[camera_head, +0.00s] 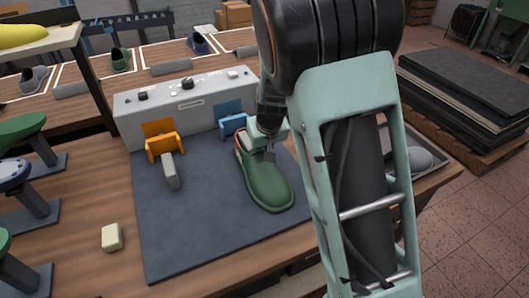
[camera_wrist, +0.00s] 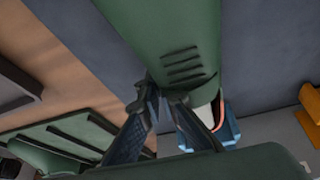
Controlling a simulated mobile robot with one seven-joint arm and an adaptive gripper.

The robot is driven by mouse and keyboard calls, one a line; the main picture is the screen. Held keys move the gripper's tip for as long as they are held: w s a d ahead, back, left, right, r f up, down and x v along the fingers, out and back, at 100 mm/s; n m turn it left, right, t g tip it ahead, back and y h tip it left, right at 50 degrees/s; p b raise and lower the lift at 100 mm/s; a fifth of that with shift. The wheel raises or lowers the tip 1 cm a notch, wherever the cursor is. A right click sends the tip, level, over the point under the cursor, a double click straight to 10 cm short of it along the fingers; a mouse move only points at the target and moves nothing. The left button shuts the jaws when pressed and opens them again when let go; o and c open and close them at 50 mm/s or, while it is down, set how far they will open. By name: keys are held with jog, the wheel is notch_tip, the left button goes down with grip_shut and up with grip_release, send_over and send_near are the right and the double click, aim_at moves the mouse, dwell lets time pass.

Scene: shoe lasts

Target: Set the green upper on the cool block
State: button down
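The green upper (camera_head: 263,182) lies toe toward the front on the right half of the grey mat, in front of the blue bracket (camera_head: 232,124). The wrist view shows the upper (camera_wrist: 165,30) large, with several slits, a pale inside and an orange-red collar edge. The blue bracket shows behind it (camera_wrist: 232,128). My gripper (camera_head: 269,155) is at the upper's opening. In the wrist view its two dark fingers (camera_wrist: 164,92) converge at the upper's edge; I cannot tell whether they grip it. Any block under or inside the upper is hidden.
An orange bracket (camera_head: 163,140) with a grey block (camera_head: 171,171) stands left on the mat (camera_head: 200,235). A grey control box (camera_head: 185,100) is behind. A cream block (camera_head: 112,237) lies left of the mat. Green lasts (camera_head: 20,127) stand at the far left.

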jog(key=shift+a, duration=0.4)
jog(key=c, duration=2.1)
grip_release()
jog(key=shift+r, duration=0.1)
jog(key=shift+w+r, duration=0.1)
jog(key=shift+r, duration=0.1)
jog(key=v, duration=1.1)
jog(key=shift+s+d+r, duration=0.15)
jog(key=shift+s+d, duration=0.1)
jog(key=shift+d, duration=0.1)
